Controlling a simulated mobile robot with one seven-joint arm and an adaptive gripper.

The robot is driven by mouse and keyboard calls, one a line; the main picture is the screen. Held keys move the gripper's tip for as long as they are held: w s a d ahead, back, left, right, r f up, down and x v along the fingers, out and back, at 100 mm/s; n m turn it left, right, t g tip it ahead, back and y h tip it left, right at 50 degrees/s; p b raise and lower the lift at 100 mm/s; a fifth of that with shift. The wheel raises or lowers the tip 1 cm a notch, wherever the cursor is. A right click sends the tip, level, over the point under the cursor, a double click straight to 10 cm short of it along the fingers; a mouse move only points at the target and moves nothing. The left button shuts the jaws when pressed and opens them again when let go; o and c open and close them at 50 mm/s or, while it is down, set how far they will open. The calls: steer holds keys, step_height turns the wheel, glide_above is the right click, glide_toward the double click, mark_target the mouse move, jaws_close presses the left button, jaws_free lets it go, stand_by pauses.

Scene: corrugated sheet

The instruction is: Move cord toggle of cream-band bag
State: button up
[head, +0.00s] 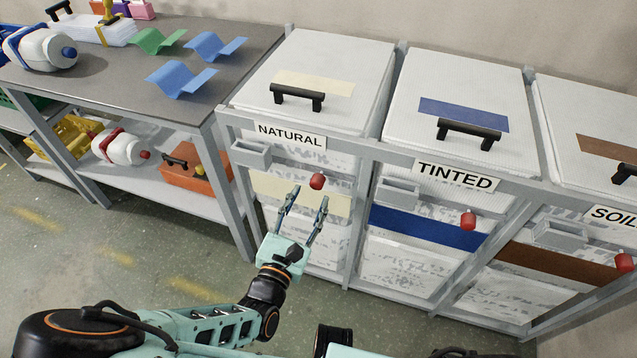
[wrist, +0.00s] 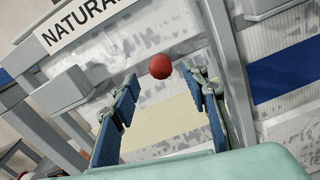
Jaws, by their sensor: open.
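The cream-band bag (head: 268,185) hangs in the frame under the NATURAL label. Its cream band also shows in the wrist view (wrist: 165,122). Its red cord toggle (head: 317,181) sits on the bag's front, to the right below the label. In the wrist view the red toggle (wrist: 160,66) appears just beyond and between my fingertips. My gripper (head: 305,197) is open and empty, its fingers pointing up toward the toggle. The fingers also show in the wrist view (wrist: 158,80). I cannot tell the exact gap in depth between fingertips and toggle.
Grey frame rails and posts (head: 365,205) enclose the bags. A small grey box (head: 251,153) sits left of the toggle. The blue-band bag (head: 425,228) and brown-band bag (head: 550,265) have red toggles too. A workbench (head: 120,70) stands left. Floor is clear in front.

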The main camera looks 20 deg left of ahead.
mark_target(315, 187)
steer(key=w, duration=0.4)
steer(key=w+b, duration=0.1)
steer(key=w, duration=0.1)
steer(key=shift+w+d, duration=0.2)
steer(key=shift+d, duration=0.1)
steer(key=shift+c, duration=0.3)
jaws_close()
